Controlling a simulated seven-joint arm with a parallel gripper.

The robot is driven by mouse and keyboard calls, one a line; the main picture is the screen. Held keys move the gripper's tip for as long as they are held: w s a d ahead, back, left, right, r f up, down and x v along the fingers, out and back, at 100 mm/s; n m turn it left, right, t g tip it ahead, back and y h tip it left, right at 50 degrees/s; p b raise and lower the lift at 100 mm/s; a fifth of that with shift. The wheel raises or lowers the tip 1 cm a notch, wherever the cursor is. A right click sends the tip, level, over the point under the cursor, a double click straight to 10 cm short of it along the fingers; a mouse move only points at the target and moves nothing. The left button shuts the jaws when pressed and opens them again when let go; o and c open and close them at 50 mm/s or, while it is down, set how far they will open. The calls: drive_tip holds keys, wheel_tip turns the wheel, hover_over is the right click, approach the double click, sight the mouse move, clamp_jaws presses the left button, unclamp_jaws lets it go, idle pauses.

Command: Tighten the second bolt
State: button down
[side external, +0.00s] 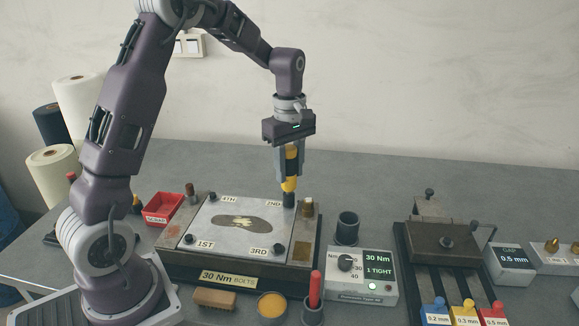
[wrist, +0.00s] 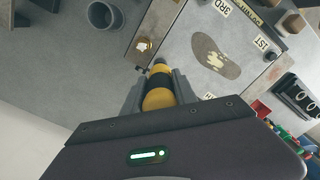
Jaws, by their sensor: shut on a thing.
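My gripper (side external: 290,170) is shut on a yellow and black driver (side external: 291,184), held upright. The driver's dark socket end stands at the back right corner of the plate (side external: 207,237), beside the 2ND label, where it covers the second bolt. Whether the socket is fully seated on the bolt I cannot tell. The driver also shows between the fingers in the wrist view (wrist: 158,92). Dark bolts show at 1ST (side external: 189,239), 3RD (side external: 277,249) and 4TH (side external: 212,197). The control box (side external: 364,276) reads 30 Nm and 1 TIGHT, with a green light lit.
An empty dark cup (side external: 347,228) stands right of the fixture. A brush (side external: 214,299), a yellow tin (side external: 271,305) and a red-handled tool (side external: 315,290) in a holder are in front. A red scrap bin (side external: 164,208) is left; a gauge fixture (side external: 447,243) is right.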

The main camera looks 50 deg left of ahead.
sight(289, 147)
drive_tip(key=shift+f, duration=0.45)
idle(1.6)
idle(0.7)
drive_tip(key=shift+r, duration=2.8)
